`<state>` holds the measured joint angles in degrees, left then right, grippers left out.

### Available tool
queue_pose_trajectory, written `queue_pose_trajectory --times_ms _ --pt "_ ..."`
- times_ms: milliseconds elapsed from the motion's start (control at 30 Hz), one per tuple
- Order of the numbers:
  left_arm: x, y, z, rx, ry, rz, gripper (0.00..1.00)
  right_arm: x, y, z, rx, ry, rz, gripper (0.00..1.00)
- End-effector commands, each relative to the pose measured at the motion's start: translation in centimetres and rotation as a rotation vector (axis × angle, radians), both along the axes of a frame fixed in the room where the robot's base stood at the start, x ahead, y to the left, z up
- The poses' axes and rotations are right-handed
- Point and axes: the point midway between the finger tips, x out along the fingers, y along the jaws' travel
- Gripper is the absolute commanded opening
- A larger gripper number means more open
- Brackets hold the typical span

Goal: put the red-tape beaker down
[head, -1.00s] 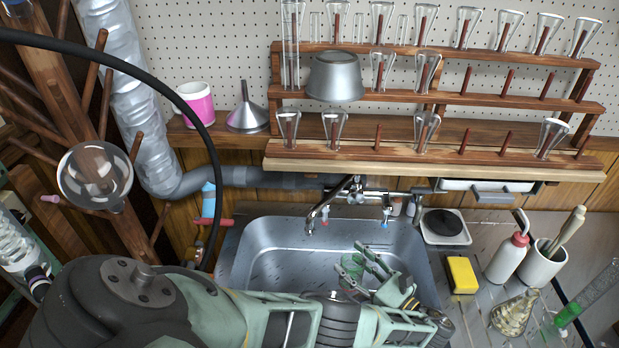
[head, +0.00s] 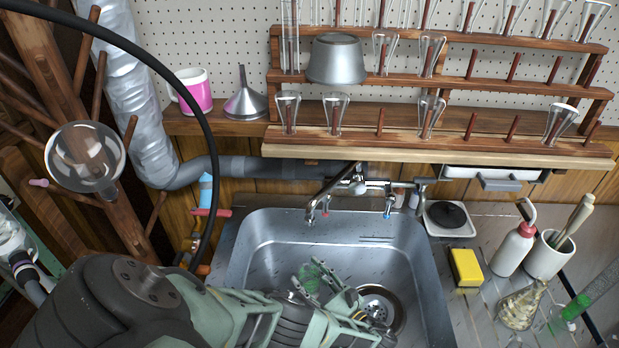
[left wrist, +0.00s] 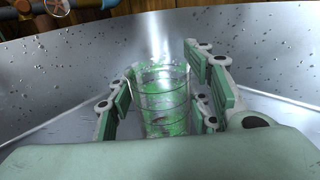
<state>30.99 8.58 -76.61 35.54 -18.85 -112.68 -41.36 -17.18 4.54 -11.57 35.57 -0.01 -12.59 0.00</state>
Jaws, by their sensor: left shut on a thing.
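My left gripper (head: 328,284) is low inside the sink basin, and its fingers also show in the left wrist view (left wrist: 163,92). It is shut on a clear glass beaker (left wrist: 162,100) with green smears and dark rings around its wall. The beaker is between the two fingers, near the basin wall. No red tape shows on the side that I see. In the head view my fingers hide most of the beaker. I cannot tell whether its base touches the sink floor. My right gripper is not in view.
The steel sink (head: 262,232) has a round drain (head: 392,300) right of my gripper. A tap (head: 330,193) hangs over its back edge. A yellow sponge (head: 466,267), white bottle (head: 513,250) and flask (head: 520,308) stand on the right counter. Wooden glassware racks are behind.

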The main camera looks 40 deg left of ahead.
Motion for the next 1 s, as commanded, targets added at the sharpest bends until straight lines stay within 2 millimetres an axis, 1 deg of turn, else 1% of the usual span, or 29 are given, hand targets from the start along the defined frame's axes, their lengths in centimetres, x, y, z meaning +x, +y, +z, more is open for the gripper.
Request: queue_pose_trajectory --times_ms 33,267,300,467,500,800,867,1000 --pt "0.1 0.0 -0.2 0.001 -0.002 0.0 0.19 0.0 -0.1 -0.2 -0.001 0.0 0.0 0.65" --pt "0.0 0.0 -0.2 0.0 -0.001 0.0 0.19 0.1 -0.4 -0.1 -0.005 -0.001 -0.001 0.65" --pt "0.0 0.0 -0.1 -0.001 -0.001 0.0 0.5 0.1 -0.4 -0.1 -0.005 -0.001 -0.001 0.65" --pt "0.0 0.0 -0.1 0.0 -0.001 0.0 0.64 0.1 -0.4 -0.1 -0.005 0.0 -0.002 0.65" --pt "0.0 0.0 -0.1 0.0 -0.001 0.0 0.65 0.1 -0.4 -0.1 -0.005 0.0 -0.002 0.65" --pt "0.0 -0.1 0.0 0.0 -0.001 0.0 0.65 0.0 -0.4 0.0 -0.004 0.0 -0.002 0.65" --pt "0.0 -0.6 -0.1 -0.001 -0.001 -0.001 0.65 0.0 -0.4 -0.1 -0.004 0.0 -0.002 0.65" --pt "-0.2 -2.8 -0.2 -0.003 -0.001 -0.001 0.65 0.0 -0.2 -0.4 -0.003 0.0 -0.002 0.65"
